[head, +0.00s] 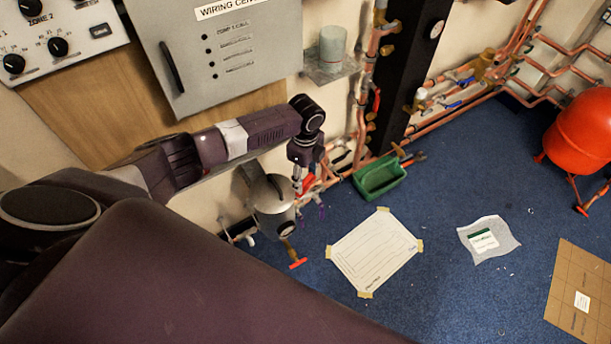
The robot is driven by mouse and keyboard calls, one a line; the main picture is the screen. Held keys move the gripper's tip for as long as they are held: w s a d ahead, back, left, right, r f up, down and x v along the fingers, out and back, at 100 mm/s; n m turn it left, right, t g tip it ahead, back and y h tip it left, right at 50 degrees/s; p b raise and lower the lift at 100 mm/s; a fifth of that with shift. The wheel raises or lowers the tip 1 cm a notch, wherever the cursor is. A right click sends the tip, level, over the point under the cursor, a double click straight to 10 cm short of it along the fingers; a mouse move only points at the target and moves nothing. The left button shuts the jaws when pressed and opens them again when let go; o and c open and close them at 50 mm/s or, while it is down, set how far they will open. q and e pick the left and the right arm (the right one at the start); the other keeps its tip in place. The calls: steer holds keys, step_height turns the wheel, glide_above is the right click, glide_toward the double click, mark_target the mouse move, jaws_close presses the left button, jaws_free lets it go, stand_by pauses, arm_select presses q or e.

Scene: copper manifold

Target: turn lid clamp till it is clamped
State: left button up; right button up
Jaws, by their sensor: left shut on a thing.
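A silver metal vessel (270,194) with a rounded lid stands low by the wall, left of the green tray. My left arm reaches in from the left, and its gripper (298,186) points down at the vessel's right side. The gripper is shut on the lid clamp at the lid's edge. The clamp is small and mostly hidden by the fingers, so I cannot tell its angle. My right gripper is not in view.
A green tray (379,178) sits right of the gripper. Copper pipes (361,115) run along the wall behind. A grey wiring cabinet (213,50) hangs above my left arm. A red valve handle (298,264) sits below the vessel. Blue floor with a taped paper sheet (375,252) lies right.

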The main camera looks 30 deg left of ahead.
mark_target(306, 179)
arm_select(q)
steer(key=m, duration=0.5)
stand_by(0.8)
steer(key=o, duration=1.2)
steer(key=shift+c, duration=0.2)
step_height(306, 179, up, 12)
steer(key=shift+d, duration=0.1)
